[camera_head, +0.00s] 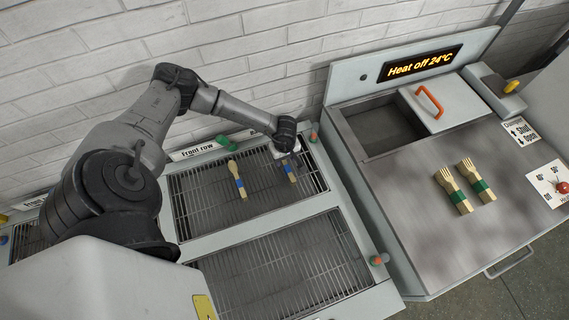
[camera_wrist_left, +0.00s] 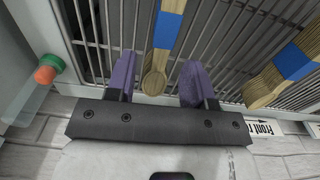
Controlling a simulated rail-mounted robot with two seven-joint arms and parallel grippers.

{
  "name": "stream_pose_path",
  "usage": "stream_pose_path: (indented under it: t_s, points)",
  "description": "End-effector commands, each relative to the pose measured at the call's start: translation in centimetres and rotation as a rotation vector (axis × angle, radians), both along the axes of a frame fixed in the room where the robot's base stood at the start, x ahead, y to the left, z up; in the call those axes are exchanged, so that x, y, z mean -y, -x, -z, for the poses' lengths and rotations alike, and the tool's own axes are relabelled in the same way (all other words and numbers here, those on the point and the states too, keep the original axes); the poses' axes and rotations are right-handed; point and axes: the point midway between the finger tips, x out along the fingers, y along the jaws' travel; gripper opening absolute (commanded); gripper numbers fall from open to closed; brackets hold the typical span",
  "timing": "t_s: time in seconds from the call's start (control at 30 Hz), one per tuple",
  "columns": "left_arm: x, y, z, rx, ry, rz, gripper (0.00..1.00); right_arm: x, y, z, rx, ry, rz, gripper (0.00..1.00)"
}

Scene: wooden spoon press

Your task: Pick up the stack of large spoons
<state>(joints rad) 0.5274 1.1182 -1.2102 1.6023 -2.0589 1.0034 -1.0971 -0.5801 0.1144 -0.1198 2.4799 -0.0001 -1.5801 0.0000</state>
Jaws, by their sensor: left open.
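A stack of wooden spoons with a blue band (camera_head: 290,172) lies on the wire rack, partly hidden by my left gripper in the head view. In the left wrist view this stack (camera_wrist_left: 166,40) lies between the two purple fingers, with its rounded end toward the palm. My left gripper (camera_wrist_left: 158,85) is open, one finger on each side of the stack; contact cannot be told. A second blue-banded stack (camera_head: 238,180) lies to the left on the same rack, and at the right in the left wrist view (camera_wrist_left: 292,66). Which stack is of large spoons is unclear. My right gripper is out of view.
The rack frame's white crossbar (camera_head: 262,226) separates this wire bay from an empty front bay (camera_head: 290,265). Two green-banded fork stacks (camera_head: 466,185) lie on the metal press top at right. A brick wall stands close behind the rack.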

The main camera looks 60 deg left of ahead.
Motion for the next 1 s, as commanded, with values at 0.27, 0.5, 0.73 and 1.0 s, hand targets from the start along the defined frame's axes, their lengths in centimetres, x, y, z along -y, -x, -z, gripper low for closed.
stream_pose_path:
  t_s: [0.27,0.5,0.73,1.0]
  points:
    - [0.0,0.1,3.6,-0.001,0.001,0.000,0.48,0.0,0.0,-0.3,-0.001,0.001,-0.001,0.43]
    - [0.0,0.1,4.6,-0.001,0.001,0.000,0.48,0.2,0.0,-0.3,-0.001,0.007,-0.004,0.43]
    - [0.0,0.1,4.6,-0.001,0.001,0.000,0.43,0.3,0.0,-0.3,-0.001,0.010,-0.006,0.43]
    - [0.0,0.1,4.5,-0.001,0.001,-0.001,0.17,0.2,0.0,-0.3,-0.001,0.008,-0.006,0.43]
